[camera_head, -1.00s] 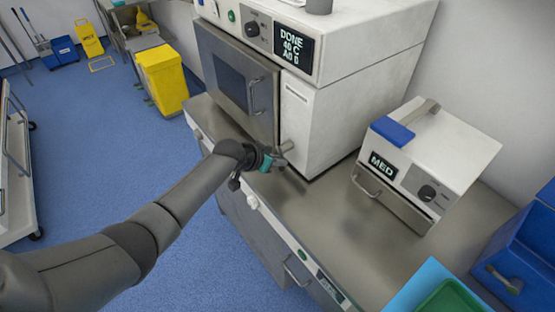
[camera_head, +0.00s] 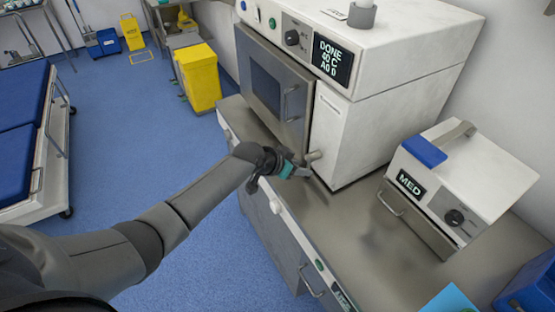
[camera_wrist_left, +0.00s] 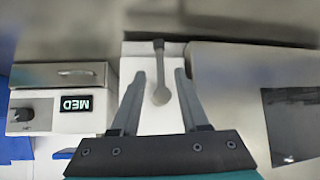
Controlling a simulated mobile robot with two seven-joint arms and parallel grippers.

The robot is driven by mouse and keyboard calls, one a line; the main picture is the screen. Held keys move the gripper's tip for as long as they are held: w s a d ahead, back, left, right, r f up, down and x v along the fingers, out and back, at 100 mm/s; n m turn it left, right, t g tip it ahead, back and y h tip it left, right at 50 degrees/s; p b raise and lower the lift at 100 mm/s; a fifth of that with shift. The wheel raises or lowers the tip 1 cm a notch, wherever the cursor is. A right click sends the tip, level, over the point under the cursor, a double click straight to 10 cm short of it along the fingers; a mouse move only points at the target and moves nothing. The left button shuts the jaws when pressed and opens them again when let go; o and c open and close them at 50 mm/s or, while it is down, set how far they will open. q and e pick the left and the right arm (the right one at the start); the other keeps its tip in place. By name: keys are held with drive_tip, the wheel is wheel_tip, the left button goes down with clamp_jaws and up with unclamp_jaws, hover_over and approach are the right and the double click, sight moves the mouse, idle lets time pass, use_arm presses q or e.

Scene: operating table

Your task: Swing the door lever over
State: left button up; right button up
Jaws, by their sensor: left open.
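The steel door (camera_head: 268,85) of the large white machine (camera_head: 362,125) is closed against its front, with a vertical bar handle. The small grey door lever (camera_head: 314,156) sits low on the white panel beside the door. In the left wrist view the lever (camera_wrist_left: 160,78) has a round hub and a dark tip, and it appears between my two fingers. My left gripper (camera_head: 302,172) is open at the lever, its fingers (camera_wrist_left: 160,76) on either side of it in the picture. I cannot tell if they touch it. My right gripper is not in view.
The steel counter (camera_head: 375,240) runs under the machine. A smaller white device (camera_head: 465,180) with a MED display and blue block stands to the right. A blue bin (camera_head: 530,290) is at the lower right. A yellow bin (camera_head: 200,80) and a trolley (camera_head: 50,150) stand on the floor.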

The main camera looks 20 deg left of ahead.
use_arm(q)
drive_tip(key=p+v, duration=0.1)
drive_tip(key=v, duration=1.1)
drive_tip(key=s+a+f+n+g+y+b, duration=0.15)
drive_tip(key=s+f+b, duration=0.25)
drive_tip(key=f, duration=0.9)
drive_tip(key=s+a+f+n+g+y+b, duration=0.1)
drive_tip(key=s+a+f+b, duration=0.3)
drive_tip(key=f, duration=0.8)
drive_tip(key=s+a+f+n+g+y+b, duration=0.1)
drive_tip(key=s+f+b, duration=0.3)
drive_tip(key=f, duration=0.9)
drive_tip(key=s+d+f+g+b, duration=0.1)
drive_tip(key=s+d+f+b, duration=0.1)
drive_tip(key=s+f, duration=0.5)
drive_tip(key=s+d+f+g+b, duration=0.1)
drive_tip(key=s+f, duration=0.5)
drive_tip(key=s, duration=0.7)
drive_tip(key=s+d+f+g+b, duration=0.2)
drive_tip(key=s+d+f+b, duration=0.1)
drive_tip(key=s+f, duration=0.4)
drive_tip(key=s, duration=0.3)
drive_tip(key=shift+s+d+f+m+y+b, duration=0.2)
drive_tip(key=shift+d+f+m+y+b, duration=0.15)
drive_tip(key=shift+c, duration=0.3)
